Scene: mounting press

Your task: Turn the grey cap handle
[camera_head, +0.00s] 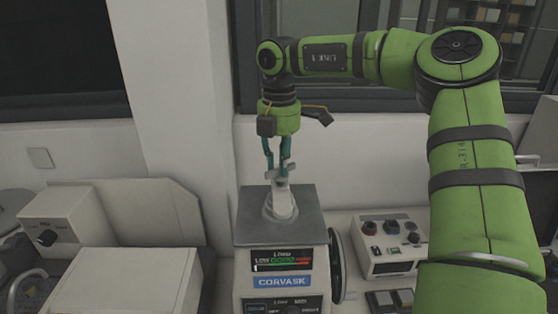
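The grey cap handle (283,190) stands on top of the pale mounting press (243,270), at the middle of the press's dark grey top plate (250,215). My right gripper (277,174) points straight down over it, with its two teal fingers at the upper part of the handle. The fingertips overlap the handle in this view. A small gap shows between the fingers, and I cannot tell whether they press on the handle. My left gripper is not in view.
A control box with knobs (385,240) stands to the right, and pale machines (125,285) to the left. A wall and window are behind.

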